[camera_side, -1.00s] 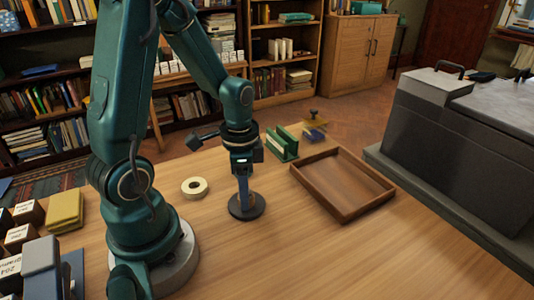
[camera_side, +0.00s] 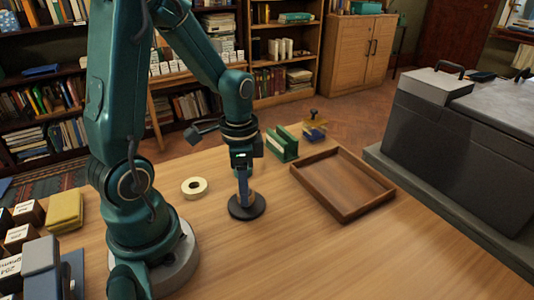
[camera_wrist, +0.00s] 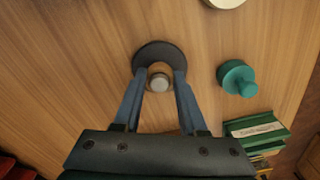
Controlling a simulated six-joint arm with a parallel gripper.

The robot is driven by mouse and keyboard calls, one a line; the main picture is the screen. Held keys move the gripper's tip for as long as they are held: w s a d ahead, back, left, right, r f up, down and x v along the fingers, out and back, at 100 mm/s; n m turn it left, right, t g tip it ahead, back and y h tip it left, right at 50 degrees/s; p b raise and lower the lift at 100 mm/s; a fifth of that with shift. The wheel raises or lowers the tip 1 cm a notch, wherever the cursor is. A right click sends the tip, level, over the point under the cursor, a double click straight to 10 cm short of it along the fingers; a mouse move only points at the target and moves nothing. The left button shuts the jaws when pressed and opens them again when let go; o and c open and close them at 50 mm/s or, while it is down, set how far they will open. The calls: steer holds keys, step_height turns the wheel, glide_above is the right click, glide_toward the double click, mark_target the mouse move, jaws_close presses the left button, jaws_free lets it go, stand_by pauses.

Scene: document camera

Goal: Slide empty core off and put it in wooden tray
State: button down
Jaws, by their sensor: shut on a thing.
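My gripper (camera_side: 244,192) (camera_wrist: 160,80) points down at the spindle stand, its blue fingers on either side of the upright post. It is shut on the empty core (camera_wrist: 155,68), a thin brown ring around the pale-topped post (camera_wrist: 160,83). The core still surrounds the post, and most of it is hidden by the fingers. The stand's dark round base (camera_side: 250,212) rests on the table and also shows in the wrist view (camera_wrist: 147,53). The wooden tray (camera_side: 347,217) is on the table to the right, empty.
A cream tape roll (camera_side: 194,187) lies left of the stand. A teal knobbed object (camera_wrist: 237,78) stands near it in the wrist view. The front table is clear.

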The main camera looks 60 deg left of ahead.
steer(key=shift+r, duration=0.1)
steer(key=shift+r, duration=2.2)
steer(key=shift+r, duration=0.15)
steer(key=w+a+r, duration=0.3)
steer(key=w+r, duration=0.1)
steer(key=w, duration=0.3)
glide_above(328, 187)
step_height(328, 187, down, 6)
steer(key=shift+f, duration=2.3)
